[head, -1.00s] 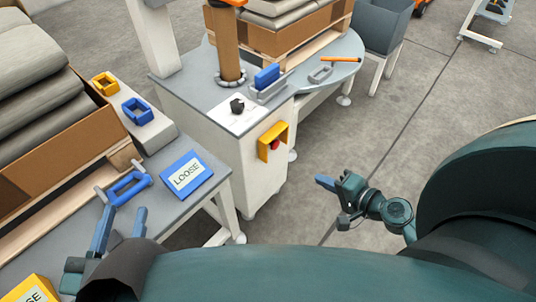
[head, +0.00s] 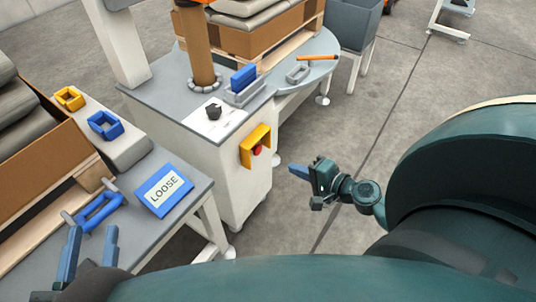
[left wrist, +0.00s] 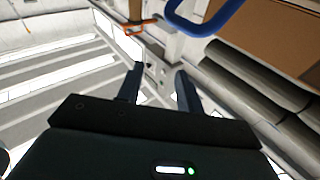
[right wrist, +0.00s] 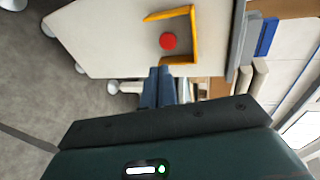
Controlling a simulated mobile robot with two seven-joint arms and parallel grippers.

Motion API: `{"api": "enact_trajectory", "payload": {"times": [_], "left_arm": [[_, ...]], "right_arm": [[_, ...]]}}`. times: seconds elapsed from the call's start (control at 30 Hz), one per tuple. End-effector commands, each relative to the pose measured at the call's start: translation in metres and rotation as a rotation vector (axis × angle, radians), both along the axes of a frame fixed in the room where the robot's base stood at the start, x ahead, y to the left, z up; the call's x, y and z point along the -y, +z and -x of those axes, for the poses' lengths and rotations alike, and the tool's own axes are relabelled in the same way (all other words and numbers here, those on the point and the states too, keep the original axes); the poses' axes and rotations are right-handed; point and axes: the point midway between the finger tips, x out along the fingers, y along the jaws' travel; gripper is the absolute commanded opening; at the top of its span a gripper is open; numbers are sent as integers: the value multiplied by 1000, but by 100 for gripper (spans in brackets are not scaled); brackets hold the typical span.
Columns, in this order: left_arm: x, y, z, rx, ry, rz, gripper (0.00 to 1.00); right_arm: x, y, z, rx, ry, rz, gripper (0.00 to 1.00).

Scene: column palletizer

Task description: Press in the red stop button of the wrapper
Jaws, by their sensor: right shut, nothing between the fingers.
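The red stop button (head: 257,150) sits inside a yellow guard (head: 249,146) on the side of the white wrapper cabinet (head: 233,186). The button also shows in the right wrist view (right wrist: 168,41), framed by the three-sided yellow guard (right wrist: 191,35). My right gripper (head: 297,170) is shut and empty, to the right of the button and apart from it. In the right wrist view its fingers (right wrist: 158,72) point toward the guard, just below the button. My left gripper (head: 91,246) is open and empty near the blue-handled tool at the table; its fingers also show in the left wrist view (left wrist: 158,82).
A blue LOOSE sign (head: 164,190) and a blue-handled tool (head: 98,211) lie on the grey table. Grey floor is clear right of the cabinet.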

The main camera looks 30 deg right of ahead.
Motion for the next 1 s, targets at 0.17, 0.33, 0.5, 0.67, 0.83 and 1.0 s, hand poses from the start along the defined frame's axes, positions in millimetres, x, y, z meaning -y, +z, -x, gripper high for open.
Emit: {"api": "enact_trajectory", "payload": {"times": [0.17, 0.33, 0.5, 0.67, 0.83, 1.0], "left_arm": [[0, 1, 0, 1, 1, -3, 36], [0, 2, 0, 3, 1, -3, 36], [-1, 5, 0, 8, 3, -11, 36], [-1, -2, 1, -5, 7, -20, 36], [-1, -6, 2, -15, 8, -25, 36], [-2, -5, 1, -13, 10, -24, 36]], "right_arm": [[-10, -11, -39, 3, 0, 1, 0], [-19, -20, -69, 3, -1, 0, 0], [-25, -20, -90, 1, -1, 1, 0], [-28, -22, -99, 0, -1, 0, 0], [-28, -22, -100, 0, -1, 0, 0], [-28, -22, -100, 0, 0, 0, 0]]}}
